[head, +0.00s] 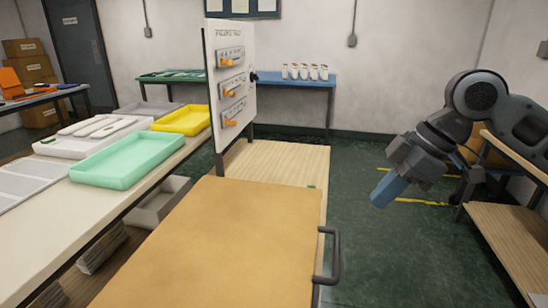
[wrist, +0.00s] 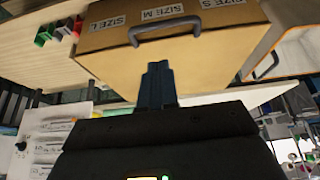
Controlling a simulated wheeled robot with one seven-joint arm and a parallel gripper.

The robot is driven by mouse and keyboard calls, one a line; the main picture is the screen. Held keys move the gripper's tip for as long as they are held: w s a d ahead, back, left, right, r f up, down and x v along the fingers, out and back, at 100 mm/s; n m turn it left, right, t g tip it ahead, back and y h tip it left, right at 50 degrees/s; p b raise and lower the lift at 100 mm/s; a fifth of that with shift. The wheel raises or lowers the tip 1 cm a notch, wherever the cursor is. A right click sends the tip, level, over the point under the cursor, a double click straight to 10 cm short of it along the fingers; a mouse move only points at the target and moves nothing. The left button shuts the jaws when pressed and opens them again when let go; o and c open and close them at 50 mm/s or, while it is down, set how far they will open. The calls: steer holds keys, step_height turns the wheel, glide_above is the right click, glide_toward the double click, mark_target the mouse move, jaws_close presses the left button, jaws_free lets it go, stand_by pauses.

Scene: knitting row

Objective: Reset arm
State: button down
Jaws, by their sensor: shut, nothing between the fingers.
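My gripper (head: 388,188) hangs at the right in the head view, over the dark green floor and clear of any surface. Its blue-grey fingers point down and to the left. In the wrist view the fingers (wrist: 156,72) are shut together with nothing between them. Behind them in that view is a cardboard-coloured box (wrist: 190,35) with a grey handle and labels reading SIZE S, SIZE M and SIZE L.
In the head view, a mint tray (head: 125,162) and a yellow tray (head: 182,120) lie on the left table. A white board (head: 232,75) with orange-handled parts stands beyond a tan surface (head: 215,245) with a dark handle (head: 333,258). Wooden shelves (head: 510,235) stand at the right. Open floor lies between.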

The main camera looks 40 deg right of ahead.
steer(key=w+a+r+m+t+y, duration=0.25)
steer(key=w+a+r+t, duration=0.3)
steer(key=w+a, duration=0.3)
steer(key=w+a+r+m+t+y, duration=0.1)
steer(key=w+a+r+t+y, duration=0.2)
steer(key=w+a+r+t, duration=0.5)
steer(key=s+a+f+m+h, duration=0.3)
steer(key=s+f, duration=0.3)
steer(key=f, duration=0.1)
steer(key=s+a+f+m+h, duration=0.3)
steer(key=s+f, duration=0.3)
steer(key=f, duration=0.2)
steer(key=s+a+f+m+g+h, duration=0.1)
steer(key=s+a+f+m+h, duration=0.2)
steer(key=s+f, duration=0.4)
steer(key=shift+a+f+m+h, duration=0.1)
steer(key=shift+f+m+h, duration=0.5)
steer(key=shift+m, duration=0.35)
steer(key=s+d+f+n+g+y, duration=0.1)
steer(key=s+n, duration=0.5)
steer(key=s, duration=1.4)
steer(key=shift+d+f+n+g, duration=0.45)
steer(key=shift+d+f, duration=0.3)
steer(key=shift+d, duration=0.4)
